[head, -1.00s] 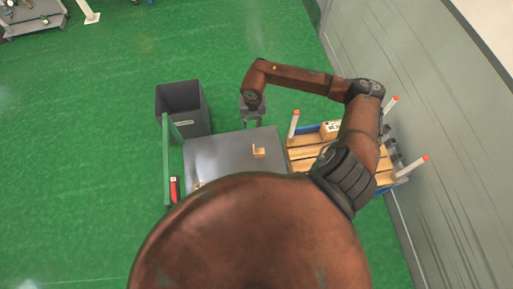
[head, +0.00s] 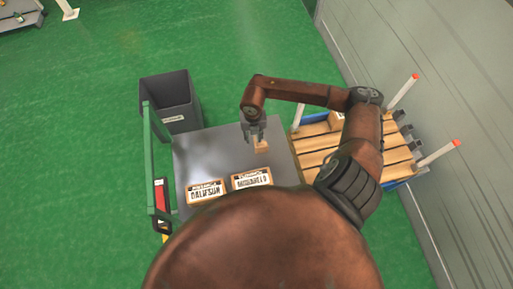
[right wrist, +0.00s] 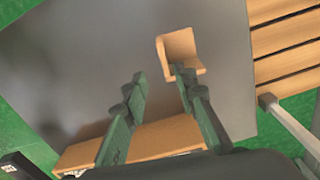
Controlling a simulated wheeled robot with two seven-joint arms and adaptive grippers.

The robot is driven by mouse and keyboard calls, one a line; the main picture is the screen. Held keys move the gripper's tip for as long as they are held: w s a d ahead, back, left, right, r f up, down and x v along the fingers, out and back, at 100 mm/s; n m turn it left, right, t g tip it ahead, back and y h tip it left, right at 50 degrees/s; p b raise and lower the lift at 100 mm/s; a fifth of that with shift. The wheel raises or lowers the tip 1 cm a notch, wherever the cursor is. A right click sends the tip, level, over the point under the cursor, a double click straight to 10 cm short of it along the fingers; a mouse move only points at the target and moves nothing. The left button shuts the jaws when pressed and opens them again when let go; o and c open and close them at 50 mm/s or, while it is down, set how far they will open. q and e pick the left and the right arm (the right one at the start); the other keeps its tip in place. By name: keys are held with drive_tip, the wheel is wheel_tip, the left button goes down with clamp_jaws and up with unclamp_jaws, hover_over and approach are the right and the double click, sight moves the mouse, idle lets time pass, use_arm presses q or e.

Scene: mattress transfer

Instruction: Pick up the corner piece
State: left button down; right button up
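The corner piece (head: 261,146) is a small tan L-shaped block on the grey cart top (head: 205,152). In the right wrist view the corner piece (right wrist: 176,46) lies just beyond my right fingertips, with its lower end close to the right finger. My right gripper (head: 254,138) hangs over the cart beside the piece, partly overlapping it in the head view. In the right wrist view its two fingers (right wrist: 159,74) are spread apart with nothing between the tips. I cannot tell whether the right finger touches the piece. My left gripper is not in view.
Two labelled boxes, left (head: 206,193) and right (head: 251,179), lie at the cart's near side. A dark bin (head: 168,100) stands behind the cart, by its green handle (head: 149,165). A slatted wooden pallet (head: 318,142) with white posts adjoins the right.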

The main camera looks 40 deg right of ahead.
sight(255, 142)
wheel_tip(255, 142, down, 2)
drive_tip(key=shift+f, duration=0.25)
drive_tip(key=f, duration=0.2)
drive_tip(key=f+b, duration=0.1)
drive_tip(key=d+f, duration=0.1)
drive_tip(key=f, duration=0.1)
drive_tip(key=shift+f, duration=0.3)
drive_tip(key=shift+c, duration=0.3)
clamp_jaws()
